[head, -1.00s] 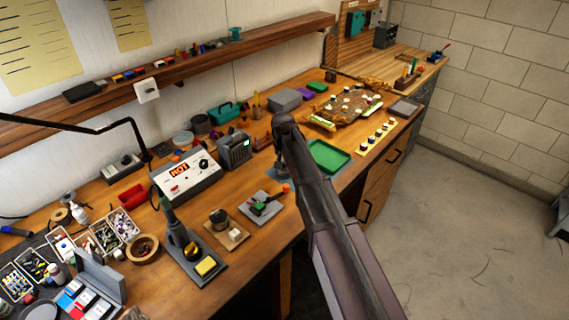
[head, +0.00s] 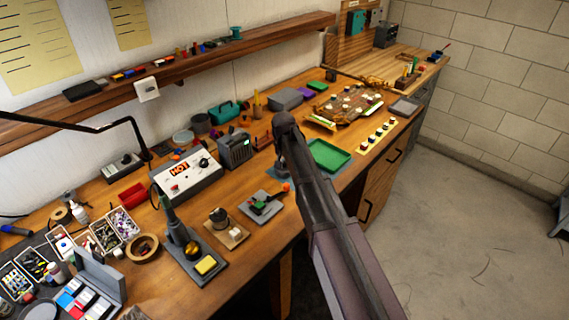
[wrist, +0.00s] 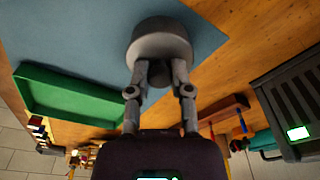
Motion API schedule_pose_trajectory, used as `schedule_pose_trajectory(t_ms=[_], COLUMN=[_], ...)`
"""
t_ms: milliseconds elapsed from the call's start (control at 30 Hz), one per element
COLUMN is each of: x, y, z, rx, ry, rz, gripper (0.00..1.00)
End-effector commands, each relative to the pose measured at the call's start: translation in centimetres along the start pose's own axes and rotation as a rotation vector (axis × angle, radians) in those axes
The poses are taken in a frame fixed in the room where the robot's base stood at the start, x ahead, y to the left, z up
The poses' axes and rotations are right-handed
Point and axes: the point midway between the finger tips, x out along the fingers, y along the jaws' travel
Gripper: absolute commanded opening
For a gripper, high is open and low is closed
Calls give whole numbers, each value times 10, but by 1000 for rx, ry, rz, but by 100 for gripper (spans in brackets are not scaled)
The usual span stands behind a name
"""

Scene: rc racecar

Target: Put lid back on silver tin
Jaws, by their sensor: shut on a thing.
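In the wrist view my gripper (wrist: 159,71) is shut on the dark knob of a grey round lid (wrist: 162,46). One finger lies on each side of the knob. The lid shows over the blue mat (wrist: 98,32). What lies under the lid is hidden, so I cannot tell whether it rests on the silver tin or is apart from it. In the head view my arm covers most of this spot, and only a bit of the blue mat shows beside it. I cannot make out the tin for certain there.
A green tray (head: 328,156) lies to the right of my arm; it also shows in the wrist view (wrist: 70,95). A grey device with a green display (head: 236,150) and a "HOT" soldering station (head: 186,174) stand left. Small work items crowd the left bench.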

Motion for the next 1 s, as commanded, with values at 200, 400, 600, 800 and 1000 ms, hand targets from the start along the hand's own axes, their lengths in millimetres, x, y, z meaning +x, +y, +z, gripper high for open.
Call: schedule_pose_trajectory(t_ms=[200,400,600,800,1000], x=[0,0,0,0,0], y=[0,0,0,0,0], z=[0,0,0,0,0], rx=[0,0,1,1,1], ry=[0,0,0,0,0], rz=[0,0,0,0,0], gripper=[3,3,3,36,68])
